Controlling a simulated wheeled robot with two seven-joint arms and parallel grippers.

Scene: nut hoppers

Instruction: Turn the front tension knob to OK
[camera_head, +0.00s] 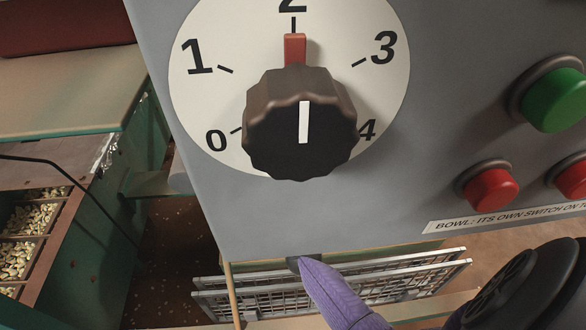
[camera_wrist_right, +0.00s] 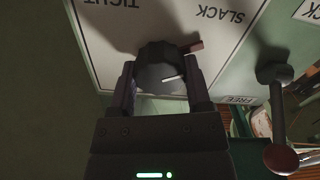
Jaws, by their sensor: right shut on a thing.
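In the right wrist view a dark knob (camera_wrist_right: 158,76) stands on a pale plate (camera_wrist_right: 105,45) lettered TIGHT and SLACK, upside down here. The knob has a white line on its face. Its red-brown pointer (camera_wrist_right: 190,48) points right and slightly up, on the SLACK side. No OK mark can be made out. My right gripper (camera_wrist_right: 163,82) has one finger on each side of the knob and is shut on it. My left gripper is in neither view.
The head view shows another dark knob (camera_head: 300,125) on a 0-4 dial, pointing to 2. A green button (camera_head: 555,98) and red buttons (camera_head: 490,187) are to its right. Nuts (camera_head: 28,232) lie in a hopper at left. A lever (camera_wrist_right: 278,110) stands right of my gripper.

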